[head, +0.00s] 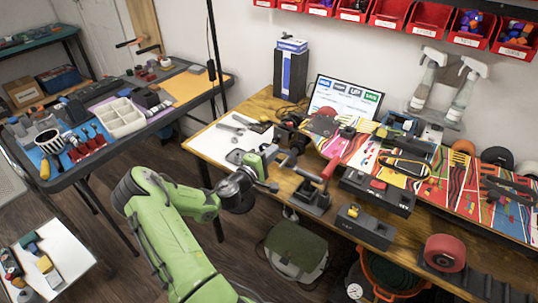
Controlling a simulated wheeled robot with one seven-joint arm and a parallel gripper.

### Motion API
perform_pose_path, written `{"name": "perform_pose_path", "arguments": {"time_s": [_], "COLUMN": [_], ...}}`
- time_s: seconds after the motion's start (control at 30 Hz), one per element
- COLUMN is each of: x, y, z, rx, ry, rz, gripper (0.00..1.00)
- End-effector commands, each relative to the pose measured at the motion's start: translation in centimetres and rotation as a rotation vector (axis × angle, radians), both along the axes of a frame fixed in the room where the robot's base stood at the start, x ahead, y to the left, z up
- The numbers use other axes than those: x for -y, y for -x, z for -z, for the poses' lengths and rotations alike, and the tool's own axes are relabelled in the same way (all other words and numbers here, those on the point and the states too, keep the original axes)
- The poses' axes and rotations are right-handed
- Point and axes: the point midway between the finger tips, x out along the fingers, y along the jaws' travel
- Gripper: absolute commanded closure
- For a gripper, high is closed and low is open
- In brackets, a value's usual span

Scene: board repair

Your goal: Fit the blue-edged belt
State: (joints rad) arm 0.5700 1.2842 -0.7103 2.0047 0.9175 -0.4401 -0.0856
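I cannot make out a blue-edged belt for certain. A tall dark box with blue edges (291,70) stands at the back left of the wooden workbench (210,143), against the wall. My green arm reaches up from the bottom of the head view to the bench's front edge.
A multicoloured board (440,190) crowded with tools and parts covers the bench's right side. A white sheet (215,142) lies at its left. Spray bottles (464,95) and red bins (428,18) are on the wall. A dark table (75,180) stands left; a green bag (296,245) lies below.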

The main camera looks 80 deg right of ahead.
Motion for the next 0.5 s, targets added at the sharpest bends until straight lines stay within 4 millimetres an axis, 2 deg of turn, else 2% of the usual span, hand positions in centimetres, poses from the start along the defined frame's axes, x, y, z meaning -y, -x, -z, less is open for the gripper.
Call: {"name": "perform_pose_path", "arguments": {"time_s": [0.5], "x": [2.5], "y": [1.1], "z": [0.0], "rx": [0.0], "ry": [0.0], "rz": [0.001], "gripper": [1.0]}}
